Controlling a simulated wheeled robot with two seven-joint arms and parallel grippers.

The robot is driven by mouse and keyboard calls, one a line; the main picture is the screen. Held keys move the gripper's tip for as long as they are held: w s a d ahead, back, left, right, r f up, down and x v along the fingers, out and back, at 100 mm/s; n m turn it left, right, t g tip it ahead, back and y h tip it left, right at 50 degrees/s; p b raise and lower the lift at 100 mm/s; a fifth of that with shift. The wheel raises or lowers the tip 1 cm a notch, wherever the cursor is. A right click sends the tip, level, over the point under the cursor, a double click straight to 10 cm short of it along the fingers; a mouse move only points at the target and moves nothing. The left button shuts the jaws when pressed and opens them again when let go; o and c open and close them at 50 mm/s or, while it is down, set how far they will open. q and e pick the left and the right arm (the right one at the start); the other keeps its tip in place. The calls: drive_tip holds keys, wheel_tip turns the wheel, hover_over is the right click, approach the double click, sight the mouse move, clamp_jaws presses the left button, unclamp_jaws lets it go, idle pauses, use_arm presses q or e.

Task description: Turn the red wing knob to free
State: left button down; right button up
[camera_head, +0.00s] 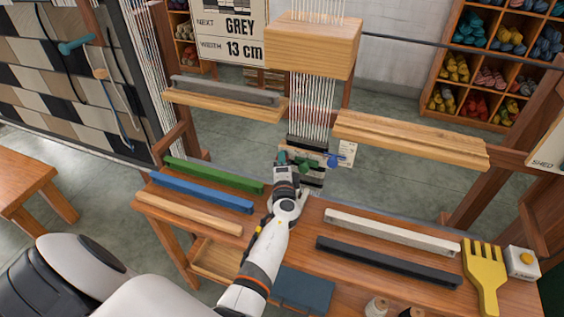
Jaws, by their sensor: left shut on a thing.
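My left gripper (283,167) reaches over the bench to the front of the small loom, at the lower end of the white warp threads. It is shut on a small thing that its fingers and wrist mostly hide. No red wing knob shows clearly; the gripper covers the left end of the knob row. A green knob (303,165) is just right of the gripper, and a blue wing knob (333,160) is further right. My right gripper is not in view.
The wooden bench (300,226) carries a green bar (214,175), a blue bar (201,193), a white bar (390,232), a black bar (388,261) and a yellow comb (482,275). A wooden block (313,46) hangs above the threads. Wooden beams flank them.

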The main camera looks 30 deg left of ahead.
use_arm(q)
drive_tip(key=shift+a+r+n+g+h+p, duration=0.2)
drive_tip(key=shift+n+h+p, duration=1)
drive_tip(key=shift+n+p, duration=1.1)
drive_tip(key=shift+a+r+n+g+h+p, duration=0.1)
drive_tip(key=shift+n+g+h+p, duration=0.1)
drive_tip(key=shift+n+h+p, duration=1.55)
drive_tip(key=shift+a+r+n+g+h+p, duration=0.15)
drive_tip(key=shift+n+h+p, duration=0.5)
drive_tip(key=shift+n+p, duration=2.1)
drive_tip(key=shift+m+p, duration=0.3)
drive_tip(key=shift+p, duration=0.1)
drive_tip(key=c, duration=1.6)
unclamp_jaws()
drive_tip(key=shift+o, duration=0.4)
drive_tip(key=shift+f, duration=0.15)
drive_tip(key=shift+d, duration=0.1)
